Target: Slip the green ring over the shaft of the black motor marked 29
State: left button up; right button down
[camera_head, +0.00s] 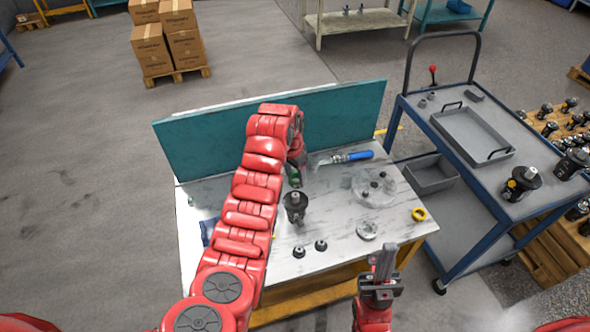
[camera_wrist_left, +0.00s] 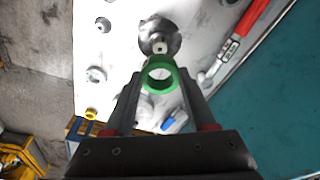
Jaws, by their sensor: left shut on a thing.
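The black motor (camera_head: 295,211) stands upright on the worktable, with its shaft pointing up. Its mark is too small to read. My left gripper (camera_head: 295,172) is just above and behind the motor. It is shut on the green ring (camera_head: 294,181). In the left wrist view the green ring (camera_wrist_left: 158,88) sits between the fingertips, its hole facing the camera. The motor (camera_wrist_left: 157,29) and its shaft end show just beyond the ring's far edge, apart from the hole's centre. My right gripper (camera_head: 383,262) is at the table's front edge, apart from the motor. Its finger gap is not clear.
Two small dark parts (camera_head: 310,248), a grey ring (camera_head: 367,230), a yellow ring (camera_head: 418,214) and a round plate (camera_head: 366,198) lie on the worktable (camera_head: 340,215). A blue-handled tool (camera_head: 352,156) lies near the teal back panel (camera_head: 345,105). A cart (camera_head: 480,200) stands at right.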

aim_at(295, 195)
pick_arm(q)
jog(key=shift+a+f, duration=0.15)
jog(key=shift+f, duration=0.6)
notch_tip(295, 195, down, 2)
jog(key=shift+f, duration=0.15)
jog(key=shift+f+b, duration=0.35)
jog(key=shift+f, duration=0.4)
jog(key=shift+s+b, duration=0.1)
jog(key=shift+b, duration=0.4)
jog(key=shift+f, duration=0.15)
jog(key=shift+f+b, duration=0.95)
jog(key=shift+f, duration=0.4)
jog(key=o, duration=1.4)
